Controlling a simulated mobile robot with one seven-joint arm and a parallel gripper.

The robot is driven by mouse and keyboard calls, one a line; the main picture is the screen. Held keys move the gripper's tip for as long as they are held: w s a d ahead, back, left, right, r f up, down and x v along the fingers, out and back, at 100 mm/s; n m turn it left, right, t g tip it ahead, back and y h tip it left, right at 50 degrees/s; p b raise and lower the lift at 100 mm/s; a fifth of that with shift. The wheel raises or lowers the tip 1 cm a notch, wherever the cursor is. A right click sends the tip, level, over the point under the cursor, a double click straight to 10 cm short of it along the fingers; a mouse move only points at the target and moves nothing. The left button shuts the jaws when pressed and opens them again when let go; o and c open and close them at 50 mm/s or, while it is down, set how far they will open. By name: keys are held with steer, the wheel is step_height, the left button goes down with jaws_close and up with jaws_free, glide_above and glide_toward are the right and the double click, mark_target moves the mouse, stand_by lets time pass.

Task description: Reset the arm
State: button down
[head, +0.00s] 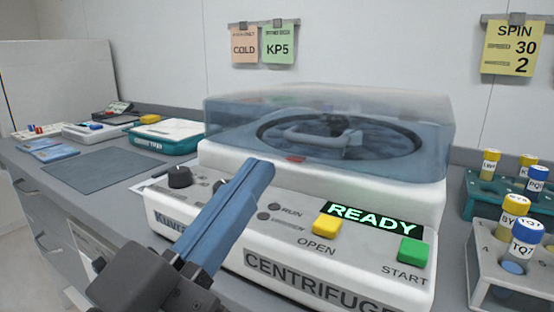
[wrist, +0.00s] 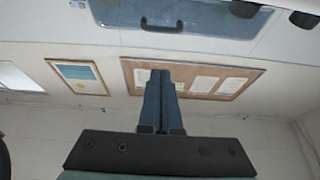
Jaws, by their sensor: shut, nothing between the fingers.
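My gripper (head: 262,168) reaches up from the bottom of the head view, in front of the centrifuge. Its two long blue fingers lie together with nothing between them. The same gripper (wrist: 167,75) shows in the wrist view, shut, against a wall and hanging frames. In the head view the fingers overlap the centrifuge's front panel (head: 225,235); I cannot tell any contact from this. The centrifuge's clear lid (head: 420,110) is down over the rotor (head: 340,140). Its display (head: 373,218) reads READY.
A yellow OPEN button (head: 326,224) and a green START button (head: 413,250) sit on the panel. A rack (head: 480,262) with capped tubes stands close at the right, with a teal rack (head: 480,205) behind it. A teal-edged tray (head: 160,146) and a bare grey mat (head: 100,170) lie left.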

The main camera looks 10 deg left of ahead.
steer(key=s+d+r+n+t+y, duration=0.1)
steer(key=d+r+n+t+y, duration=0.45)
steer(key=r, duration=0.75)
step_height(320, 180, up, 36)
steer(key=y+p, duration=0.3)
steer(key=p, duration=3.3)
steer(key=shift+d+m+t, duration=0.35)
steer(key=shift+d+m, duration=0.1)
